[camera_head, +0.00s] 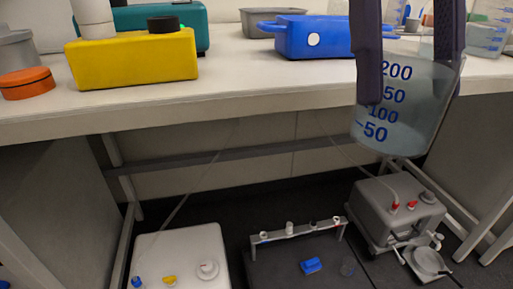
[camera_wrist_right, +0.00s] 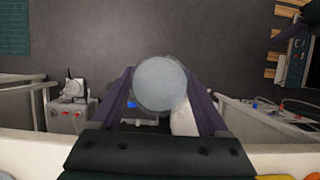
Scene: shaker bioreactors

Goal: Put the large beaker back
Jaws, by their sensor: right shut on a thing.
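The large beaker (camera_head: 405,105) is clear, with blue marks from 50 to 200, and shows at the right of the head view. My right gripper (camera_head: 412,85) is shut on it, with one dark finger on each side. The beaker hangs slightly tilted in front of the bench edge, above the floor. In the right wrist view the beaker (camera_wrist_right: 161,84) shows as a pale disc between the fingertips of the right gripper (camera_wrist_right: 160,95). My left gripper is not in view.
The white bench (camera_head: 250,92) holds a yellow box (camera_head: 132,60), a blue box (camera_head: 318,38), an orange lid (camera_head: 27,83) and a grey bin (camera_head: 265,20). More beakers (camera_head: 487,38) stand at the back right. Below is a grey device (camera_head: 385,215) with red fittings. The bench front is clear.

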